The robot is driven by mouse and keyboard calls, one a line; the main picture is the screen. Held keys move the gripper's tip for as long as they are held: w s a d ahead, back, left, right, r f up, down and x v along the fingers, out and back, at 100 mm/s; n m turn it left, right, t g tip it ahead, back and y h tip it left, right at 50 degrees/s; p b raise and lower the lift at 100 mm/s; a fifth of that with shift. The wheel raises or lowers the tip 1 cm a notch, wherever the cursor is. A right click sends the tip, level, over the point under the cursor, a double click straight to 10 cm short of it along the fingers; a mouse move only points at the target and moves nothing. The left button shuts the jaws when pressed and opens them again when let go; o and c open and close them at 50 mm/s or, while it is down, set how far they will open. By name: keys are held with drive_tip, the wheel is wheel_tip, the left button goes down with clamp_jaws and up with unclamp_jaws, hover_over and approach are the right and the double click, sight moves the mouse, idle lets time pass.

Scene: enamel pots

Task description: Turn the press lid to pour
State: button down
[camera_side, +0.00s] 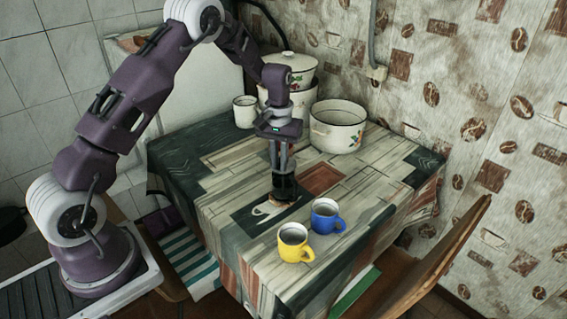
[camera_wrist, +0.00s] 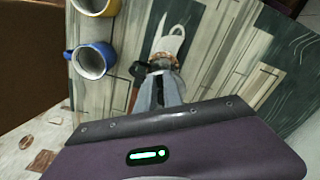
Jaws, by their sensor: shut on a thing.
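The dark press (camera_side: 284,188) stands on the patterned tablecloth near the middle of the table. My gripper (camera_side: 282,171) points straight down and is shut on the top of the press, at its lid. In the wrist view, my gripper's fingers (camera_wrist: 166,88) cover most of the press. A coppery rim of the press (camera_wrist: 161,65) shows beyond the fingertips. Its spout direction and the lid's exact turn cannot be made out.
A blue mug (camera_side: 326,216) and a yellow mug (camera_side: 294,243) stand close by, toward the table's front edge. A white enamel pot (camera_side: 338,127), a stacked lidded pot (camera_side: 292,66) and a white mug (camera_side: 245,111) stand at the back. The table's left part is clear.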

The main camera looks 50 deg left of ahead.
drive_tip(key=shift+w+d+n, duration=0.1)
drive_tip(key=shift+d+n, duration=0.05)
drive_tip(key=shift+n, duration=0.55)
drive_tip(key=n, duration=0.3)
drive_tip(key=shift+w+d+n, duration=0.3)
drive_tip(key=shift+w+d, duration=0.05)
drive_tip(key=shift+w+d+n, duration=0.15)
drive_tip(key=shift+w+n, duration=0.15)
drive_tip(key=shift+n, duration=0.9)
drive_tip(key=shift+w+n, duration=0.2)
drive_tip(key=shift+n, duration=0.7)
drive_tip(key=shift+w+n, duration=0.2)
drive_tip(key=shift+n, duration=0.7)
drive_tip(key=c, duration=1)
unclamp_jaws()
drive_tip(key=shift+d, duration=0.1)
